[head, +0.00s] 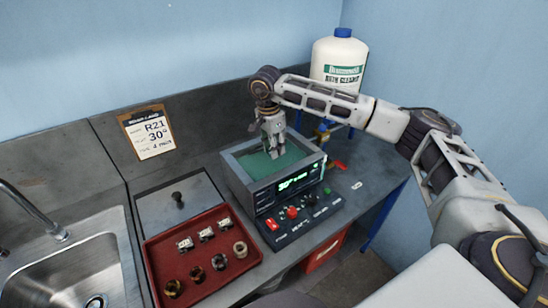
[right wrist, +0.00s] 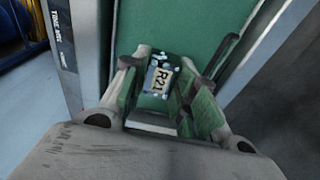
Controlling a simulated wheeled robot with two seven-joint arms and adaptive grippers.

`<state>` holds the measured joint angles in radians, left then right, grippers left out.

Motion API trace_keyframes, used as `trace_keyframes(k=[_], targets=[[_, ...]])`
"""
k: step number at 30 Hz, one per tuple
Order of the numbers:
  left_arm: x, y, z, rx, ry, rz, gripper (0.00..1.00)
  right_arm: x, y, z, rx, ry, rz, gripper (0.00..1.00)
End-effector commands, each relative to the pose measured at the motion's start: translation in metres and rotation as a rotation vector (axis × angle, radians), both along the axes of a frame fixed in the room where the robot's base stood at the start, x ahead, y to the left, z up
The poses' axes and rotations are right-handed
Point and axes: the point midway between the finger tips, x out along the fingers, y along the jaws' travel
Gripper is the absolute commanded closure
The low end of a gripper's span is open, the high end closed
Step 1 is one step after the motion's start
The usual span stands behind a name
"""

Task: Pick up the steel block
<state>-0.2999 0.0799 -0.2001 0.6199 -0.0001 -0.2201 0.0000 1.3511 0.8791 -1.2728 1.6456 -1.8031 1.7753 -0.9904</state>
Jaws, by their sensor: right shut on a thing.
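The steel block (right wrist: 160,78) bears a pale R21 label and shows between the fingers in the right wrist view. My right gripper (right wrist: 160,95) is shut on it, with one finger on each side. In the head view my right gripper (head: 276,150) points down into the open bath (head: 237,160) with green liquid or lining, inside its grey walls. The block cannot be made out in the head view, where the fingers and bath hide it. Whether it touches the bath floor I cannot tell. My left gripper is not in view.
The bath's front has a lit display and a panel with buttons (head: 300,219). A red tray (head: 205,285) with several small metal and brass parts stands at the left, by a sink (head: 70,270). A white jug (head: 340,55) stands behind. An R21 card (head: 147,132) hangs on the backboard.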

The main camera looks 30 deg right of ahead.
Motion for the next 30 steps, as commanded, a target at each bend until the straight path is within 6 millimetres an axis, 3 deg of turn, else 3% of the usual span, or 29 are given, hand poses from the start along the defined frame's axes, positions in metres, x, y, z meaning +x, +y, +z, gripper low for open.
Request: trace_keyframes(k=[9,30], targets=[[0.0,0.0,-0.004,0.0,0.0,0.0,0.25,0.001,0.0,0.021,0.0,-0.002,0.0,1.0],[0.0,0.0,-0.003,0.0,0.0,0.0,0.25,0.001,0.0,0.021,0.0,-0.002,0.0,1.0]])
